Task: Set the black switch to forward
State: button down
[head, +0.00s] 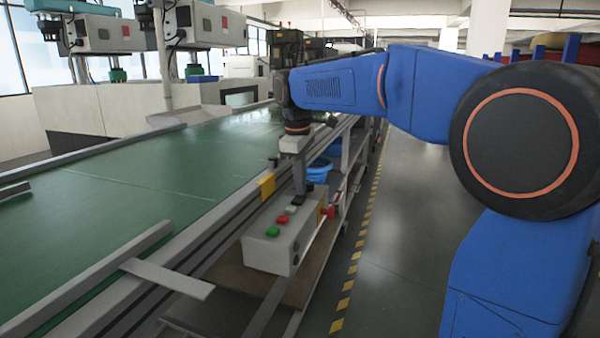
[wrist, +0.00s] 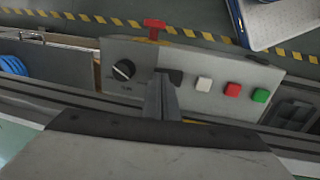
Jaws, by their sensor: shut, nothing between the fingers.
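The grey control box (head: 268,252) stands beside the conveyor; its top face also shows in the wrist view (wrist: 204,65). A round black switch (wrist: 123,69) with a pale slanted mark sits on its left part in the wrist view, with small unreadable lettering around it. In the head view a dark knob at the box's far end (head: 310,187) seems to be the same switch. My gripper (wrist: 170,78) is shut and empty, low over the box between the black switch and the white button. It points down in the head view (head: 298,198). Contact with the box cannot be told.
White (wrist: 204,84), red (wrist: 232,90) and green (wrist: 261,95) buttons line the box's top right of my gripper in the wrist view. A red part (wrist: 154,27) sticks out from the box's side. The green conveyor (head: 130,185) lies left; clear floor (head: 400,250) lies right.

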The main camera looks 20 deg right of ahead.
aim_at(298, 200)
jog(key=shift+w+f, duration=0.1)
jog(key=shift+f, duration=0.2)
jog(key=shift+d+f+g+y, duration=0.1)
jog(key=shift+f+g+y, duration=0.05)
jog(key=shift+g+y, duration=0.15)
jog(key=shift+f, duration=0.1)
dwell(0.3)
jog(key=shift+s+a, duration=0.5)
jog(key=shift+s, duration=0.15)
notch_tip(298, 200, up, 14)
jog(key=shift+s+a, duration=0.3)
jog(key=shift+s, duration=0.1)
dwell(0.4)
